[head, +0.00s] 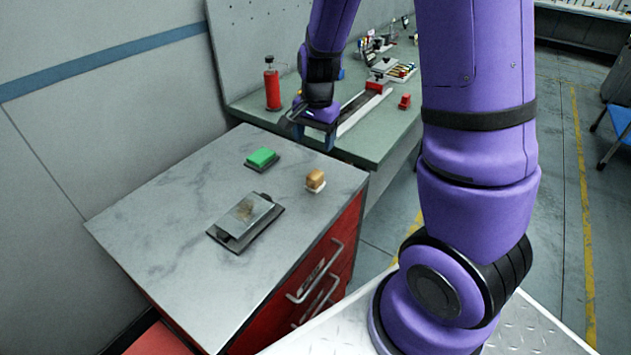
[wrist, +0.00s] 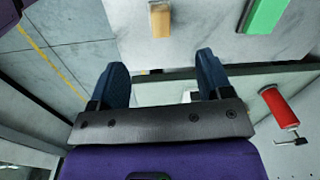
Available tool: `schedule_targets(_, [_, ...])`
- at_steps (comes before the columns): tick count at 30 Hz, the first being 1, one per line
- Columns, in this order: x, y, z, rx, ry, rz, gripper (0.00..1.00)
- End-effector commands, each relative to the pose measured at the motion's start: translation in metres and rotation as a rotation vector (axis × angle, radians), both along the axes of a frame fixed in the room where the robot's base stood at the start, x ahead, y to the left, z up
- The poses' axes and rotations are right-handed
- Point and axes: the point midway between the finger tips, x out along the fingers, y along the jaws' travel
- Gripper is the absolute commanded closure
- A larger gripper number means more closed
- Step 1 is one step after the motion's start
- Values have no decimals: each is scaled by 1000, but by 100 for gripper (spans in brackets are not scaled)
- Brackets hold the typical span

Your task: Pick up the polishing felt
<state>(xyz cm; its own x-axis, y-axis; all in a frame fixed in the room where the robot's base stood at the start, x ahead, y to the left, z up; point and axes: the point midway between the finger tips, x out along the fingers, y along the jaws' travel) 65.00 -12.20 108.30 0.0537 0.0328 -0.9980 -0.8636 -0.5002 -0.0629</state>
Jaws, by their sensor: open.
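A small tan block (head: 315,179) with a pale white underside sits near the right edge of the marble-topped cabinet. It fits a polishing felt best, though no label shows. In the wrist view, the tan block (wrist: 160,20) is at the top, cut by the frame, in line with the gap between my fingers. My gripper (head: 312,130) is open and empty, above the gap between the cabinet's back edge and the green bench. In the wrist view its two dark blue fingers (wrist: 161,62) stand apart, with the bench edge and floor seen beyond.
A green block (head: 262,157) on a dark base lies left of the tan block. A metal plate (head: 245,217) on a dark base lies nearer. The cabinet top (head: 170,225) is otherwise clear. A red bottle (head: 272,85) and a red clamp-like piece (head: 404,101) are on the bench.

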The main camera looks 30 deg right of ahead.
Motion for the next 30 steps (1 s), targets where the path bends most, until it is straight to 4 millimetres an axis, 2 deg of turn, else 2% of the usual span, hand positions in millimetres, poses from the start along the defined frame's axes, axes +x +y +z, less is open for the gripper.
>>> schedule_targets(1, [2,-3,-14,-7,19,-30,28])
schedule_targets(4, [7,-8,-32,-17,40,-85,28])
schedule_targets(11, [10,-14,-55,-30,58,-137,28])
schedule_targets(18, [10,-14,-88,-30,61,-138,28])
schedule_targets(30, [12,-14,-116,-30,58,-137,28])
